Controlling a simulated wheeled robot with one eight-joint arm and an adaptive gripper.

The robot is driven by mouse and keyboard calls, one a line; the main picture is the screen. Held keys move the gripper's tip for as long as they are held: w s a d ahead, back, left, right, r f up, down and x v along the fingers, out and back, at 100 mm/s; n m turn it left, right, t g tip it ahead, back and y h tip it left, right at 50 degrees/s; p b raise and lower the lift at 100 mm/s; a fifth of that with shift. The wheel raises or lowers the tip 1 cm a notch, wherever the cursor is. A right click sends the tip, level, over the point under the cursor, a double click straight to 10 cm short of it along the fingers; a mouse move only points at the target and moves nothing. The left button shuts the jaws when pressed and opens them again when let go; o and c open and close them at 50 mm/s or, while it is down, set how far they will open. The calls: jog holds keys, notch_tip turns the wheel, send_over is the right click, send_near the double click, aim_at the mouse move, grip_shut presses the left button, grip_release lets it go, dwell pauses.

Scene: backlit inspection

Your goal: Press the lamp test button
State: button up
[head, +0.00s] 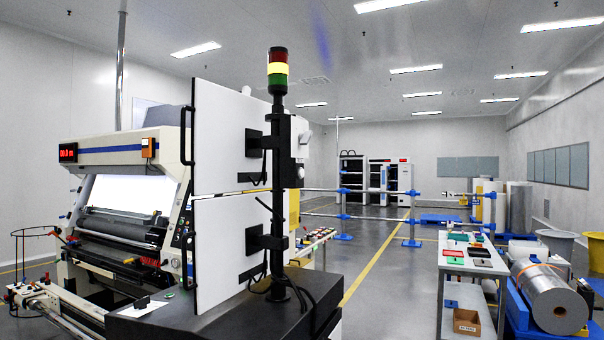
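A signal tower lamp (278,70) stands on top of a black post, with red, yellow and green segments; the yellow one is brightest. A control desk with several small coloured buttons (316,239) shows behind the post, partly hidden by it. More small controls (183,232) sit on the side of the inspection machine (140,150). I cannot tell which button, if any of these, is the lamp test button. My gripper is not in this view.
Two white panels (218,137) on the black post block part of the view. Blue-footed rails (411,230) stand behind. A side table (468,262) with coloured trays and a large roll (551,297) are at right. Grey floor with a yellow line (365,277) is open between.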

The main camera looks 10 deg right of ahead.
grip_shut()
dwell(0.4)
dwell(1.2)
